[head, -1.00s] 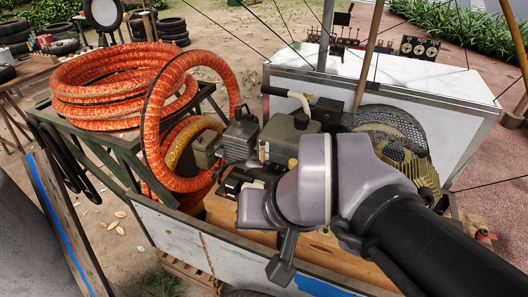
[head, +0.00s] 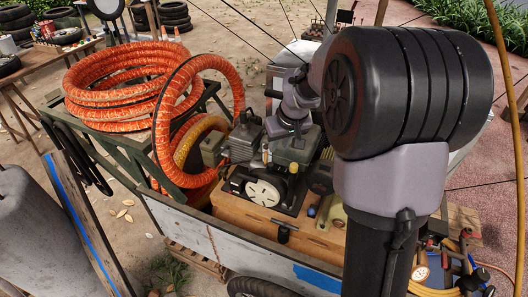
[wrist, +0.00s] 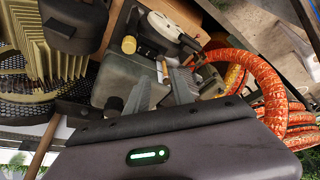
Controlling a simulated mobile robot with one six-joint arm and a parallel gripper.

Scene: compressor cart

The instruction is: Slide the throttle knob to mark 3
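The compressor engine, a grey-green metal body (head: 290,151), sits on the cart. In the wrist view this body (wrist: 124,80) lies under my gripper (wrist: 163,78). The two grey fingers are apart with nothing held between them. A small slim yellowish-tipped lever (wrist: 164,68), possibly the throttle knob, shows near and between the fingertips; contact cannot be told. A similar yellowish piece shows on the engine in the head view (head: 266,154). A dark round knob (wrist: 113,103) sits left of the fingers. No numbered marks are readable.
Orange hose coils (head: 125,75) lie left of the engine on a green rack. A round white recoil cover (head: 264,190) faces the front. The wooden box (head: 240,214) and cart side wall (head: 195,229) lie in front.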

